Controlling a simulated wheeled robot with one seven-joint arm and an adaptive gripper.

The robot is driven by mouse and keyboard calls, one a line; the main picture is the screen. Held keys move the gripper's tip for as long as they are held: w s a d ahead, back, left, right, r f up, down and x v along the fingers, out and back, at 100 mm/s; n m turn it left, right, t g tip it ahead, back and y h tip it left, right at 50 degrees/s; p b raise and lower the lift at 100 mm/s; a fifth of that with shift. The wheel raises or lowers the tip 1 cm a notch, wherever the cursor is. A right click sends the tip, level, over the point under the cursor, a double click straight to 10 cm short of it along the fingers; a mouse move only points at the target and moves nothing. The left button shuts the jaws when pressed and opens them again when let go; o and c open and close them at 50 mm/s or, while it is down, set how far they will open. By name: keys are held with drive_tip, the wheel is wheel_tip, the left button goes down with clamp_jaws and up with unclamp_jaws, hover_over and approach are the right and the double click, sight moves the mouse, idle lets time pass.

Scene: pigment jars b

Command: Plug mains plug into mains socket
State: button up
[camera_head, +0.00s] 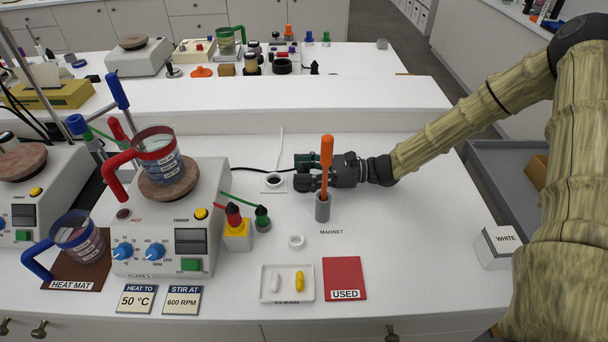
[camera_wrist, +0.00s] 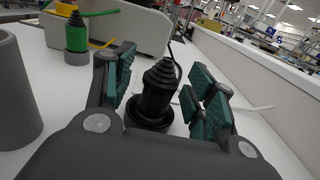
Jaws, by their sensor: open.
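The mains plug (camera_wrist: 160,88) is black, with a ribbed cone on a round body and a cord rising from its top. In the wrist view it stands upright between my spread fingers, with a gap at each side. My gripper (camera_head: 300,171) is open, low over the bench, reaching left. The mains socket (camera_head: 273,183) is a round socket on a white plate just left of my fingertips in the head view, with a white cable running back. In the head view the plug is largely hidden by the gripper. I cannot tell whether it touches the socket.
An orange-handled magnet tool stands in a grey holder (camera_head: 323,208) close in front of my gripper. A hotplate (camera_head: 165,245) with a red-handled beaker stands left. Red and green connectors (camera_head: 262,219) stand beside it. A raised white ledge runs behind.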

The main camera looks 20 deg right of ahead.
drive_tip(key=c, duration=1.1)
drive_tip(key=shift+r, duration=0.1)
drive_tip(key=shift+c, duration=0.2)
